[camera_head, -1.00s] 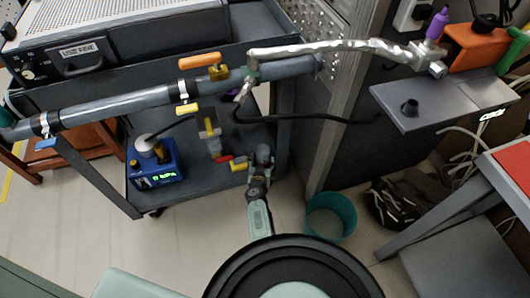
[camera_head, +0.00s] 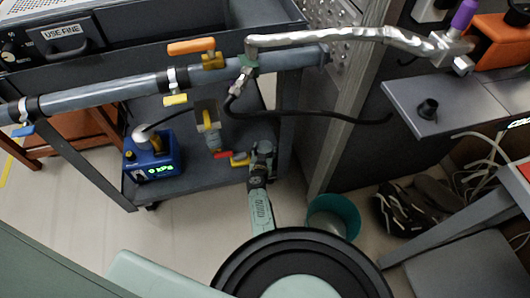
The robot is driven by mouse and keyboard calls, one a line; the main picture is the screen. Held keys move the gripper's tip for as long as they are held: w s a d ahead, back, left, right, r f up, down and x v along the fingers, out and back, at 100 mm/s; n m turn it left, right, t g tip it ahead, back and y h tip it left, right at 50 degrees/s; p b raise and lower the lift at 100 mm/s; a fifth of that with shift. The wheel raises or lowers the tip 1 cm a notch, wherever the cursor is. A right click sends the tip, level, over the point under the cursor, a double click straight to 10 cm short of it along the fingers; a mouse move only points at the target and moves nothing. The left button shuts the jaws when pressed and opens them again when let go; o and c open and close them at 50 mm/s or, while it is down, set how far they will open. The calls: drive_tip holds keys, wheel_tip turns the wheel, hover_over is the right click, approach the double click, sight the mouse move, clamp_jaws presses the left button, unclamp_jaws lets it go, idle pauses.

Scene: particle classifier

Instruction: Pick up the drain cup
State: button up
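I cannot tell for sure which thing is the drain cup. A small black cup-like piece (camera_head: 428,108) stands on the grey shelf at the right. A larger teal round bin (camera_head: 333,216) stands on the floor to the right of my arm. My arm reaches up from the bottom centre, and its far end with my gripper (camera_head: 262,150) is beside the lower deck of the cart. The fingers are too small and dark to make out. I see nothing held.
A grey pipe (camera_head: 110,95) with orange and yellow valve handles crosses above the cart (camera_head: 230,135). A blue pump unit (camera_head: 152,157) sits on the cart's lower deck. A black hose runs right from the pipe. Dark shoes (camera_head: 405,210) lie on the floor.

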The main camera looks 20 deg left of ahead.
drive_tip(key=c, duration=0.8)
drive_tip(key=shift+r, duration=0.25)
drive_tip(key=shift+c, duration=0.2)
wheel_tip(320, 180, up, 10)
drive_tip(key=p, duration=0.9)
drive_tip(key=shift+f+p, duration=0.25)
drive_tip(key=shift+p, duration=0.05)
